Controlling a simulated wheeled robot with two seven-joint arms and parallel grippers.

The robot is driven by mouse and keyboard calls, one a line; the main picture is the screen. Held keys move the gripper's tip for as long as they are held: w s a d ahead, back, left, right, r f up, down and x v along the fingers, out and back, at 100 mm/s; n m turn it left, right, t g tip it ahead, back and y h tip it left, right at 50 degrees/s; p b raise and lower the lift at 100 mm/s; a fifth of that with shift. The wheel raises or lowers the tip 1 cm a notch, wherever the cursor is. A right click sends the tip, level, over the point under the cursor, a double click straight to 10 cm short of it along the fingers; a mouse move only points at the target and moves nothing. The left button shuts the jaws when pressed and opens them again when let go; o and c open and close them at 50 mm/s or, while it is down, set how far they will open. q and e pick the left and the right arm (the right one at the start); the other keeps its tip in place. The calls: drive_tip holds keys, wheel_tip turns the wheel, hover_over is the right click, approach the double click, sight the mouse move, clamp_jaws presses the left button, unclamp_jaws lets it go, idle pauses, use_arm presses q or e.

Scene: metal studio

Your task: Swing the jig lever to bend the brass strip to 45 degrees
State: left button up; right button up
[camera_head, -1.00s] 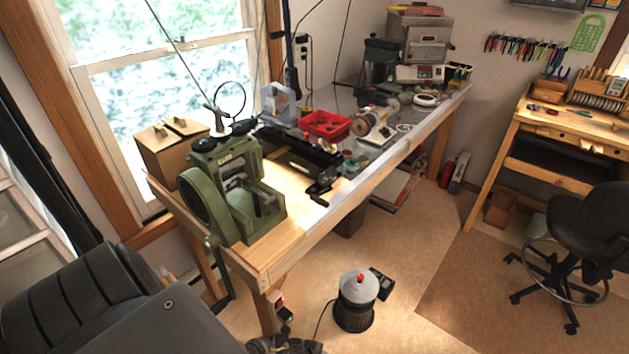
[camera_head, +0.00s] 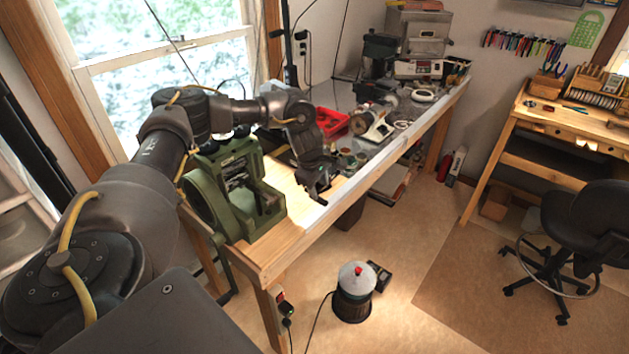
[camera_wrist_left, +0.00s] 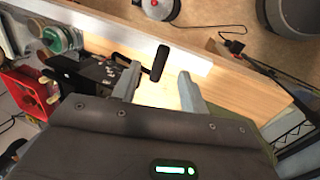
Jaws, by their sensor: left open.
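My left gripper (camera_head: 317,186) reaches down over the bench beside the dark bending jig, most of which is hidden by my arm in the head view. In the left wrist view my left gripper (camera_wrist_left: 160,76) is open, one finger on each side of the picture. The jig's black lever handle (camera_wrist_left: 160,62) shows between the fingertips, with no visible grip on it. The dark jig body (camera_wrist_left: 97,72) lies left of the fingers. I cannot make out the brass strip. My right gripper is not in view.
A green rolling mill (camera_head: 236,190) stands on the bench's near end, under my left arm. A red tray (camera_head: 331,121) and a small cream machine (camera_head: 374,124) stand farther back. Bare wood (camera_head: 290,210) shows along the bench front (camera_head: 345,209).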

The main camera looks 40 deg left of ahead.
sight(320, 199)
use_arm(q)
drive_tip(key=shift+m, duration=0.4)
drive_tip(key=b+x, duration=0.5)
drive_tip(key=a+b+x, duration=0.1)
drive_tip(key=b+x, duration=0.1)
drive_tip(key=x, duration=0.1)
drive_tip(key=shift+s+f+b, duration=0.15)
drive_tip(key=shift+s+b, duration=0.05)
drive_tip(key=shift+b, duration=0.1)
drive_tip(key=shift+a, duration=0.1)
drive_tip(key=c, duration=0.9)
clamp_jaws()
